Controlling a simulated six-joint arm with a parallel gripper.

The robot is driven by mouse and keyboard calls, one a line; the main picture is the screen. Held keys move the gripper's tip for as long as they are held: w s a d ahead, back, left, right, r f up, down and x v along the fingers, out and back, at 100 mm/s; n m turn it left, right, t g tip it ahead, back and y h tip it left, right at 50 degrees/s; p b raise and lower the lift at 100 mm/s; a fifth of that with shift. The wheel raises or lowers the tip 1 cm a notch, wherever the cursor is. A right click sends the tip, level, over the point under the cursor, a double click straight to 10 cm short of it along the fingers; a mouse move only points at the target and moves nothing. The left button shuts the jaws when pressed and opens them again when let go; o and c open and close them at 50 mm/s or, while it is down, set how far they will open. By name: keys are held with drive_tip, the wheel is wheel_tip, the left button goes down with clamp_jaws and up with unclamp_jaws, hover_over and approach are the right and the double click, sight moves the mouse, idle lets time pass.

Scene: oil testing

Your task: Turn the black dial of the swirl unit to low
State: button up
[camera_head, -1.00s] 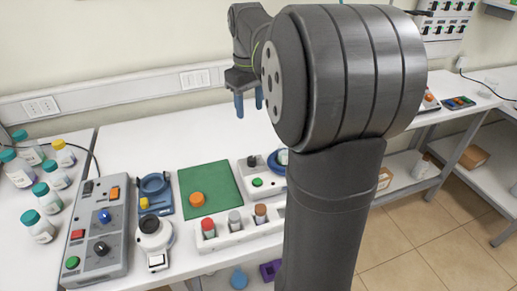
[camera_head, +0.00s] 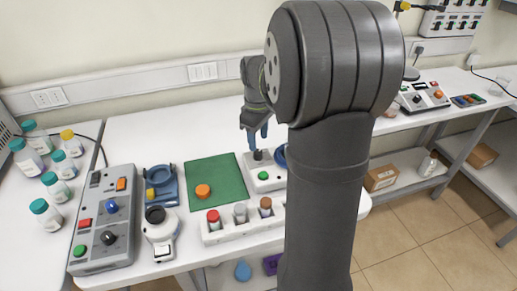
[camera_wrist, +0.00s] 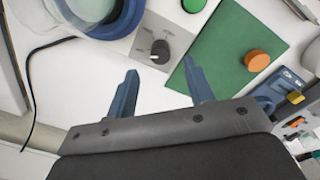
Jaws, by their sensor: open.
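The swirl unit (camera_head: 265,184) is a small white box with a black dial (camera_head: 258,155) and a green button (camera_head: 263,175). It stands at the right edge of the green mat, partly hidden by my arm. My gripper (camera_head: 256,138) is open, pointing down just above the dial. In the wrist view the dial (camera_wrist: 160,50) shows with small labels beside it, too small to read for certain. My open blue fingers (camera_wrist: 160,75) appear on either side of the dial, with nothing between them. I cannot tell which mark the dial points at.
The green mat (camera_head: 215,172) holds an orange knob (camera_head: 203,191). A white rack (camera_head: 240,229) with several capped vials stands in front. A blue round holder (camera_wrist: 95,15) with a clear dish is close beside the unit. A grey control box (camera_head: 106,225) stands at left.

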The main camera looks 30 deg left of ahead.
sight(259, 152)
wheel_tip(259, 152, down, 5)
drive_tip(key=shift+w+f, duration=0.1)
idle(0.3)
drive_tip(key=c, duration=1)
